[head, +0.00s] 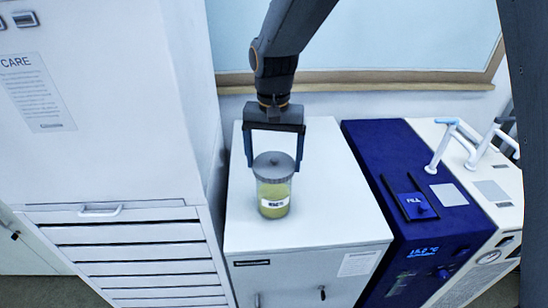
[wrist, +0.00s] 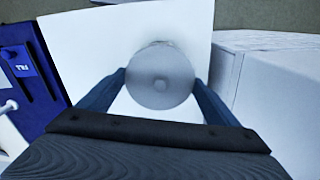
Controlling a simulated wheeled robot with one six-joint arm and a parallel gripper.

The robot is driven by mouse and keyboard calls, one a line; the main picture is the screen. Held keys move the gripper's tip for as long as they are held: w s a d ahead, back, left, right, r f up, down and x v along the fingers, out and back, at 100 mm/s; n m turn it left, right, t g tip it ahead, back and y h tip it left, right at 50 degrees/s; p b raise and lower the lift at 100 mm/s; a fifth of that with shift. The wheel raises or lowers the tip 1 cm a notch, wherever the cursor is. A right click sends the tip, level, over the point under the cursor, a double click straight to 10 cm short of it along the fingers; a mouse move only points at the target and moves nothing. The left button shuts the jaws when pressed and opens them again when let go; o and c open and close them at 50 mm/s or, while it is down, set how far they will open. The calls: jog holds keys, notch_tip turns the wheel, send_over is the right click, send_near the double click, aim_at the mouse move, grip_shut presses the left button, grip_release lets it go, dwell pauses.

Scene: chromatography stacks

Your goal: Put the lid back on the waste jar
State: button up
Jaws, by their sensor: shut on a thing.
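The waste jar (head: 273,201) is clear, holds yellow-green liquid and bears a white label. It stands upright on the white cabinet top. The grey round lid (head: 273,166) with a small knob sits at the jar's mouth; I cannot tell whether it is fully seated. My gripper (head: 273,165) points down over the jar, with one finger on each side of the lid, shut on the lid. In the wrist view the lid (wrist: 160,80) lies between my two fingertips (wrist: 160,85) and hides most of the jar.
The white cabinet top (head: 320,205) is clear around the jar. A blue instrument (head: 390,160) with a display stands to the right, then a white unit with pale tube handles (head: 445,145). A tall white cabinet (head: 110,120) stands close on the left. A window sill (head: 400,82) runs behind.

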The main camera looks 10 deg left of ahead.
jog(key=o, duration=0.9)
jog(key=shift+o, duration=0.2)
jog(key=shift+r, duration=0.1)
jog(key=shift+r+p, duration=2.85)
jog(key=shift+r, duration=0.6)
jog(key=shift+c, duration=0.3)
grip_shut()
jog(key=shift+f, duration=0.15)
jog(key=shift+f, duration=0.35)
